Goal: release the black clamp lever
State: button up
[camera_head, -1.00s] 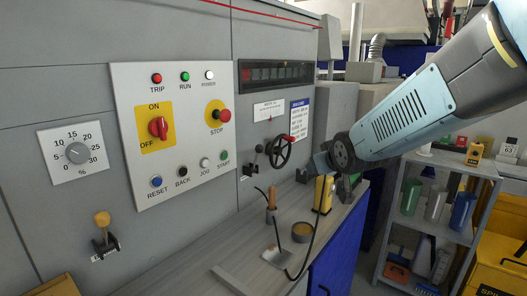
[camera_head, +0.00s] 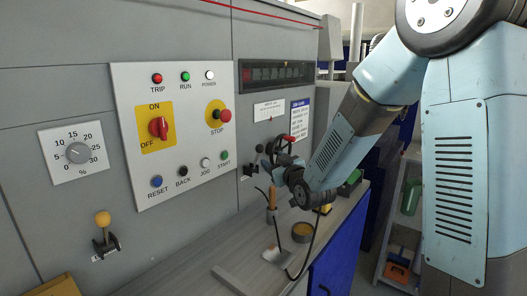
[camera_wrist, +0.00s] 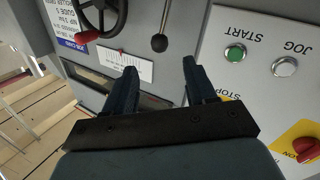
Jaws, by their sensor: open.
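The black clamp lever (camera_head: 259,149) is on the grey machine front, right of the control panel, with its dark bracket below the ball knob. In the wrist view the picture is turned over, and the lever (camera_wrist: 160,42) hangs from the top edge with its black ball end toward me. My gripper (camera_wrist: 162,74) is open and empty, its two dark fingers pointing at the machine front. The lever's ball shows between and beyond the fingertips, apart from both. In the head view my wrist is close to the lever and the fingers are hard to make out.
A black handwheel with a red knob (camera_wrist: 113,40) is close beside the lever. The control panel (camera_head: 185,100) with its buttons is on the other side. Below, the worktop (camera_head: 190,268) holds a wood-handled tool and a round tin (camera_head: 302,232). A yellow-knobbed lever (camera_head: 103,219) is far left.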

aim_at(261, 151)
jog(key=x, duration=1.2)
jog(key=shift+f, duration=0.1)
jog(key=shift+c, duration=0.2)
jog(key=shift+s, duration=0.1)
grip_shut()
